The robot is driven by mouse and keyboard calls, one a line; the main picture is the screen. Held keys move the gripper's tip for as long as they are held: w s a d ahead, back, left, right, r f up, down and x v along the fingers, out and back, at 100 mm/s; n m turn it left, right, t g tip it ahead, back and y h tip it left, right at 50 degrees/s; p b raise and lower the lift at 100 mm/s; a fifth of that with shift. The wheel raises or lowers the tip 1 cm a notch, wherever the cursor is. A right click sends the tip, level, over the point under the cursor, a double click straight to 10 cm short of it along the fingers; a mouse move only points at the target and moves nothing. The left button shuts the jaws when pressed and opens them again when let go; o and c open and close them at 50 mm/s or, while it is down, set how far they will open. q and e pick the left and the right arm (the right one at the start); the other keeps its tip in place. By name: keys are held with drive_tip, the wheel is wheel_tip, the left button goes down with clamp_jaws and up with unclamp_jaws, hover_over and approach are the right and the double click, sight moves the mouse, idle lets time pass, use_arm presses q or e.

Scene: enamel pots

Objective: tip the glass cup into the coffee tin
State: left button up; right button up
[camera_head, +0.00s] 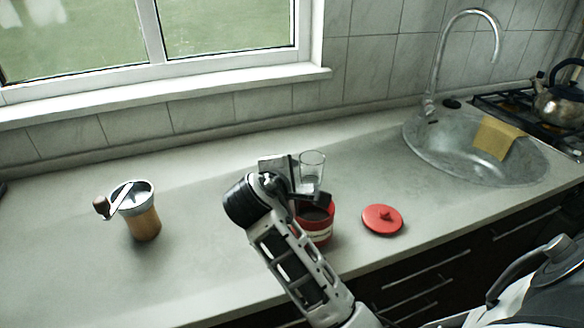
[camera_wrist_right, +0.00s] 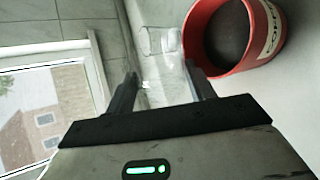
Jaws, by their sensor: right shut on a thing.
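The clear glass cup (camera_head: 312,172) is held by my right gripper (camera_head: 299,189), just above and behind the coffee tin's rim. It looks close to upright in the head view, and I cannot tell what is in it. In the wrist view the glass (camera_wrist_right: 163,68) sits between the two fingers of the right gripper (camera_wrist_right: 160,84). The red coffee tin (camera_head: 319,233) stands open on the counter, partly hidden by my right arm. Its dark inside and red rim show in the wrist view (camera_wrist_right: 197,38). My left gripper is not in view.
The red lid (camera_head: 382,219) lies right of the tin. A coffee grinder (camera_head: 143,222) stands at the left. The sink (camera_head: 425,150) with a yellow cloth (camera_head: 496,138) and a kettle (camera_head: 560,103) are at the right. The counter between grinder and arm is clear.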

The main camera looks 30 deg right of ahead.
drive_tip(key=n+g, duration=0.1)
drive_tip(key=n+g+h, duration=0.1)
drive_tip(key=n+g, duration=0.1)
drive_tip(key=shift+w+r, duration=0.15)
drive_tip(key=shift+w, duration=0.05)
drive_tip(key=shift+s+d+r+n+g+h, duration=0.1)
drive_tip(key=shift+s+n+g+h, duration=0.1)
drive_tip(key=shift+n+g+h, duration=0.3)
drive_tip(key=shift+s+r+n+g+h, duration=0.1)
drive_tip(key=shift+s+n+g+h, duration=0.1)
drive_tip(key=shift+n+g, duration=0.5)
drive_tip(key=shift+s+d+r+n+g+h, duration=0.1)
drive_tip(key=shift+s+n+g+h, duration=0.05)
drive_tip(key=shift+n+g+h, duration=0.3)
drive_tip(key=shift+s+r+n+g+h, duration=0.1)
drive_tip(key=shift+n+g+h, duration=0.2)
drive_tip(key=shift+n, duration=0.25)
